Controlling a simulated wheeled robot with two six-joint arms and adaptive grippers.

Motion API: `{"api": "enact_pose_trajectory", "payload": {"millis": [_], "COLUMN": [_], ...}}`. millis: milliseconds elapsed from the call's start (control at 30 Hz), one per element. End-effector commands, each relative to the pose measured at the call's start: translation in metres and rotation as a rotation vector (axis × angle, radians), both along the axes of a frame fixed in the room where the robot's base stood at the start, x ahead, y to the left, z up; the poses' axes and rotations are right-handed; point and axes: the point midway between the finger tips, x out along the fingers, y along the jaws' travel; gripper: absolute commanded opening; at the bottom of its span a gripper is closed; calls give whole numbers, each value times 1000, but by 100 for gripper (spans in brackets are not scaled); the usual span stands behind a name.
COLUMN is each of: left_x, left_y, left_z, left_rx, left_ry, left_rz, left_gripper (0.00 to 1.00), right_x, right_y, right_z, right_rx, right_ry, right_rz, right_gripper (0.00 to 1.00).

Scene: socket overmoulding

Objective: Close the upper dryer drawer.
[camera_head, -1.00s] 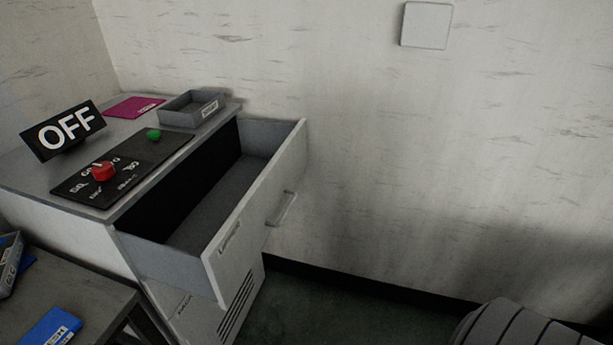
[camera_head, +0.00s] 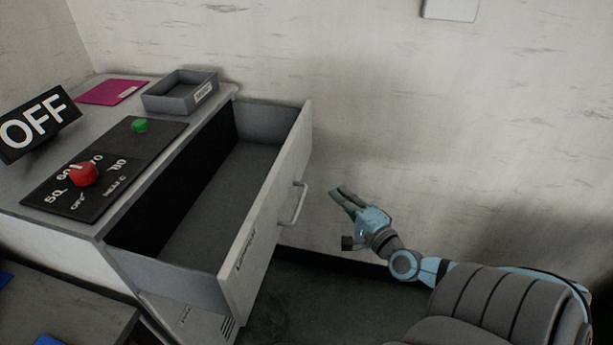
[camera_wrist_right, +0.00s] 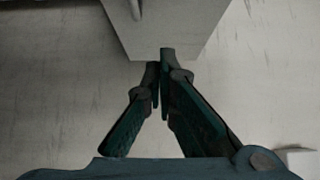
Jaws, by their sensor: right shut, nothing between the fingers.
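The upper dryer drawer (camera_head: 268,215) is pulled far out of the grey dryer cabinet (camera_head: 95,226), and its inside looks empty. A bar handle (camera_head: 297,204) sits on its white front panel. My right gripper (camera_head: 341,194) is to the right of the handle, in front of the panel and apart from it in the head view. Its fingers are shut with nothing between them. In the right wrist view the gripper (camera_wrist_right: 163,55) points toward a pale panel (camera_wrist_right: 165,25), probably the drawer front. My left gripper is not in view.
On the dryer top are a control panel with a red knob (camera_head: 84,174) and green button (camera_head: 140,125), an OFF sign (camera_head: 37,125), a magenta sheet (camera_head: 113,91) and a grey tray (camera_head: 181,97). A wall (camera_head: 400,110) stands behind. A table (camera_head: 60,310) is at lower left.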

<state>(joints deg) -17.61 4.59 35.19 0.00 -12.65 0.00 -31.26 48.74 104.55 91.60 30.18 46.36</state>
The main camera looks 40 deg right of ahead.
Motion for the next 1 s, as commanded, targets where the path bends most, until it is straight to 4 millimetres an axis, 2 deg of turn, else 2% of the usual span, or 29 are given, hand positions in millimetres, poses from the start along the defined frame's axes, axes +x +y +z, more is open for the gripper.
{"api": "enact_pose_trajectory", "payload": {"millis": [133,400,500,700,1000], "left_x": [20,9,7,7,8], "left_y": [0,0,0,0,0], "left_z": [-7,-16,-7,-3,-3], "left_rx": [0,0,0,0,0], "left_ry": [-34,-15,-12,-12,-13], "left_rz": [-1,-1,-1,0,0], "left_gripper": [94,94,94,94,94], "right_x": [28,86,100,116,117], "right_y": [-5,-16,-4,7,8], "right_z": [-1,-1,2,-1,-2], "right_rx": [0,-2,2,-3,-5], "right_ry": [-5,-4,-1,2,2], "right_rz": [-3,-2,0,0,1], "right_gripper": [0,0,0,0,0]}}
